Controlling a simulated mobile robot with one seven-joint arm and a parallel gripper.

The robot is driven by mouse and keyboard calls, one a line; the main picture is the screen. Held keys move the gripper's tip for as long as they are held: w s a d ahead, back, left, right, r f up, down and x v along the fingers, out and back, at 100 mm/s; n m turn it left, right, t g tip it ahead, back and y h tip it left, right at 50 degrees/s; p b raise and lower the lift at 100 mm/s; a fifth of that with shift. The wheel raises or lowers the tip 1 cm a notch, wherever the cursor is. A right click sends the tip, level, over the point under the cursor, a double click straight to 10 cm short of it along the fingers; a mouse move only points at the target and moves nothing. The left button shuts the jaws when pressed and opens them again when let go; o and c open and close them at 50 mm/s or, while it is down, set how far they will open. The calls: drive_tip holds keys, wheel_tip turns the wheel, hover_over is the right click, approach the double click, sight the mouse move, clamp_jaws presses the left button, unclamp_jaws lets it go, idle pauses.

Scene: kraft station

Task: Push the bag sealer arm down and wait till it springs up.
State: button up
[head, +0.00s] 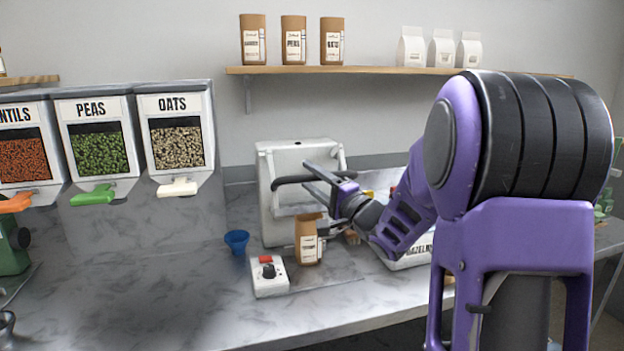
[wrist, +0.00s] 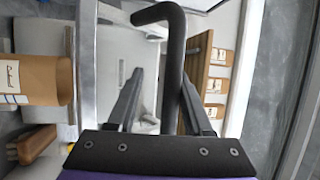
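The bag sealer (head: 290,162) is a pale box-shaped machine standing against the wall on the counter. Its black bar-shaped arm (head: 292,181) sticks out across its front in the head view, raised above the bag. In the wrist view the bent black sealer arm (wrist: 172,60) runs lengthwise between my fingers. My gripper (head: 312,177) is at the sealer arm, fingers apart, with a visible gap between the left finger and the bar. Contact with the right finger cannot be told. A kraft bag (head: 307,243) stands upright below, at the sealer's front; it also shows at left in the wrist view (wrist: 38,80).
A white control box (head: 269,277) with a red switch and black knob sits in front. A blue cup (head: 237,242) stands left of the sealer. Dispensers (head: 177,140) fill the left side. A shelf (head: 380,70) with bags hangs above.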

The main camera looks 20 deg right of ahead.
drive_tip(key=shift+f, duration=0.1)
drive_tip(key=s+d+f+b, duration=0.2)
drive_tip(key=s+d+f, duration=0.5)
drive_tip(key=s+f, duration=0.6)
drive_tip(key=shift+d+b, duration=0.35)
idle(1.7)
idle(0.5)
drive_tip(key=v, duration=1.7)
drive_tip(key=shift+s+p, duration=0.15)
drive_tip(key=shift+p, duration=0.25)
